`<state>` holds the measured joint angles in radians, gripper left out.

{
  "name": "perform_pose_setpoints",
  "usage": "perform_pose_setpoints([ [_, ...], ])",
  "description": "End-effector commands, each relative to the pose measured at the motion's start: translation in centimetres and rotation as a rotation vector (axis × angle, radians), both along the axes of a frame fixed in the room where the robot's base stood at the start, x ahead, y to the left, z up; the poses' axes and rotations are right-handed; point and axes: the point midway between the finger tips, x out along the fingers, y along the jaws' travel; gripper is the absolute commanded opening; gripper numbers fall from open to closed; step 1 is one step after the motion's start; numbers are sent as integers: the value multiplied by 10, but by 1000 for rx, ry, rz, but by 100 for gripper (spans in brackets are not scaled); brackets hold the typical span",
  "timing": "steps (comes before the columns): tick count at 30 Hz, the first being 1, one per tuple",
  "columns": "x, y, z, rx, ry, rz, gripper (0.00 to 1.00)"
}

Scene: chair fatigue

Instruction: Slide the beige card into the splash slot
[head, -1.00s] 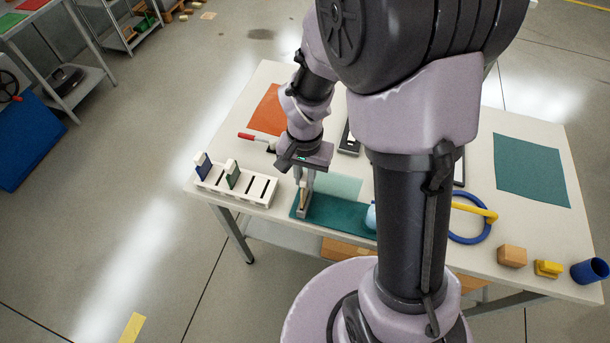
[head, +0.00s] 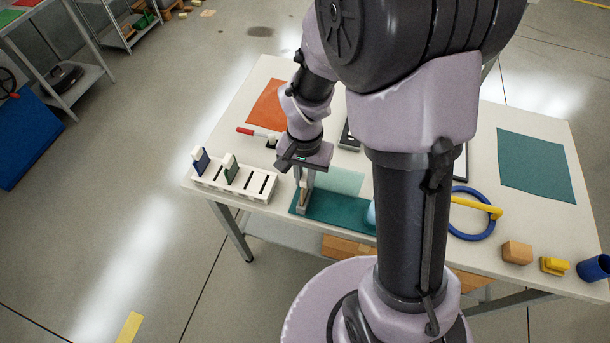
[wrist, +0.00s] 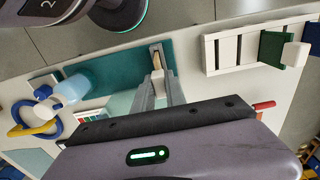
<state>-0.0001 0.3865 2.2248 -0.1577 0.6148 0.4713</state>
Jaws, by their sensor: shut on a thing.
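My gripper (head: 303,206) is shut on the beige card (head: 303,194), low over the dark green mat. Whether the card touches the mat is unclear. In the wrist view the card's beige top (wrist: 157,62) shows between the two grey fingers, and the fingers hide most of it. The white slotted rack (head: 207,184) stands left of my gripper in the head view. A blue card (head: 202,162) and a green card (head: 231,170) with pale tops stand upright in its left slots. Its right slots are empty. I cannot tell which is the splash slot.
The dark green mat (head: 338,211) lies under my gripper, with a light blue object (wrist: 68,88) on it. A red-handled tool (head: 256,133) and an orange sheet (head: 268,106) lie behind. A blue ring (head: 470,236) and blocks are at right.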

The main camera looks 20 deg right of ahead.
Motion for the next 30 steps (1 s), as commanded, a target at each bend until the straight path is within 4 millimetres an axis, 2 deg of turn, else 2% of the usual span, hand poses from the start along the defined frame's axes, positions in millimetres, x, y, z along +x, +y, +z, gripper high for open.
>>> perform_pose_setpoints([
  [8,0,0,-8,0,0,0,0],
  [9,0,0,-8,0,0,0,18],
  [13,0,0,-7,0,0,0,41],
  [22,0,0,-5,0,0,0,41],
  [26,1,0,15,0,-4,0,41],
  [30,1,0,60,-1,-6,0,41],
])
